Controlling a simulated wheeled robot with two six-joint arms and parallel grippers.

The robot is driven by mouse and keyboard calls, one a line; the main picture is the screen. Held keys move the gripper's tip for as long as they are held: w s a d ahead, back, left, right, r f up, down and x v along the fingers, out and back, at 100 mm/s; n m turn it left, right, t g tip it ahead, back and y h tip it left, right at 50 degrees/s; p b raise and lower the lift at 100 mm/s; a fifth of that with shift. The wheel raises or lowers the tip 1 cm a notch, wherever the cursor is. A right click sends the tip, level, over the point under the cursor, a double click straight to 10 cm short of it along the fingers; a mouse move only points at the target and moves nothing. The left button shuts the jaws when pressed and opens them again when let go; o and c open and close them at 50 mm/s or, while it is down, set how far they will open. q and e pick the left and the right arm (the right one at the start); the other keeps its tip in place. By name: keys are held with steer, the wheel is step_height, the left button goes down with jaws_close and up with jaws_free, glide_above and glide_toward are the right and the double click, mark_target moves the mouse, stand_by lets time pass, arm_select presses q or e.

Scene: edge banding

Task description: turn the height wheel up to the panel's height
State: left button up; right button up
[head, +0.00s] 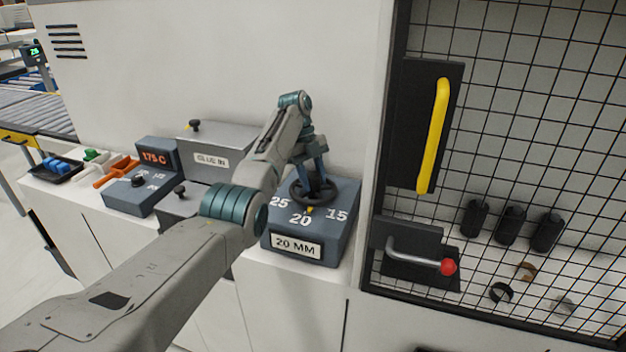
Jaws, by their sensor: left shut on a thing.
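The height wheel (327,196) is a dark round handwheel on top of a blue-grey box (340,240). The box top is marked 25, 20 and 15, and a small yellow pointer (309,210) sits by the 20. The plate (296,246) on its front reads 20 MM. My left gripper (314,187) reaches down from above and is shut on the wheel. Its arm crosses the middle of the view and hides part of the counter. My right gripper is not in view. No panel can be made out.
Left of the arm stand a 175 C dial box (150,178) and a grey GLUE IN box (218,150). Small trays and tools (62,168) lie farther left. On the right is a mesh guard door with a yellow handle (434,135) and a red-tipped lever (447,267).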

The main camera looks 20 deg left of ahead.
arm_select(q)
steer(key=shift+m+g+y+b, duration=0.3)
steer(key=shift+m+b, duration=0.1)
steer(key=shift+m, duration=0.7)
steer(key=o, duration=1)
